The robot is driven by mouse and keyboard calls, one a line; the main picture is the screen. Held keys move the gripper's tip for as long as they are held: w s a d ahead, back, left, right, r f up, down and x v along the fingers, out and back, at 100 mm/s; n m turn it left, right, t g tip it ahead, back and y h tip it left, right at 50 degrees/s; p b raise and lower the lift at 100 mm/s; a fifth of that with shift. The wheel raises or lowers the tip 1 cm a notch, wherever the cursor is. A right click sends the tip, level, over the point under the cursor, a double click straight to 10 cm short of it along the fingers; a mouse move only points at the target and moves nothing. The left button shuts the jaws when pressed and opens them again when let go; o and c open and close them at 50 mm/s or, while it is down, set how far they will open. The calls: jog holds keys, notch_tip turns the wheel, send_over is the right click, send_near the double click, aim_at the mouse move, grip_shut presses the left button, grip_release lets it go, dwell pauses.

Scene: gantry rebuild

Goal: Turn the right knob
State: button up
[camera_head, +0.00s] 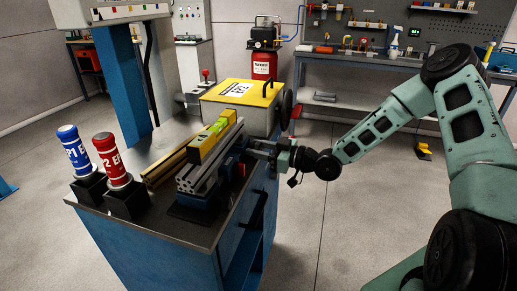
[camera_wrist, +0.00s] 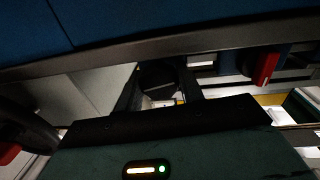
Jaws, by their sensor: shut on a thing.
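My gripper (camera_head: 254,149) reaches in from the right to the side of the bench, beside the device that carries the metal profiles. In the wrist view my gripper (camera_wrist: 160,88) has its two dark fingers closed around a dark round knob (camera_wrist: 158,75). A red knob or handle (camera_wrist: 265,68) shows to the right in the wrist view, apart from my fingers. In the head view the held knob is hidden by my gripper, and a small red part (camera_head: 241,170) shows just below and left of it. The angle the held knob is turned to cannot be told.
The bench (camera_head: 180,228) carries aluminium profiles (camera_head: 210,165) with a yellow level (camera_head: 215,136) on top. A blue canister (camera_head: 74,147) and a red canister (camera_head: 112,157) stand at its left. A yellow-lidded box (camera_head: 240,92) with a black handwheel (camera_head: 286,110) stands behind.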

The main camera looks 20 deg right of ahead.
jog(key=shift+m+p, duration=0.35)
jog(key=shift+m, duration=0.95)
jog(key=o, duration=1)
jog(key=shift+d, duration=0.1)
jog(key=b+v, duration=0.2)
jog(key=v, duration=1.5)
jog(key=shift+s+d+r, duration=0.15)
jog(key=shift+r, duration=0.05)
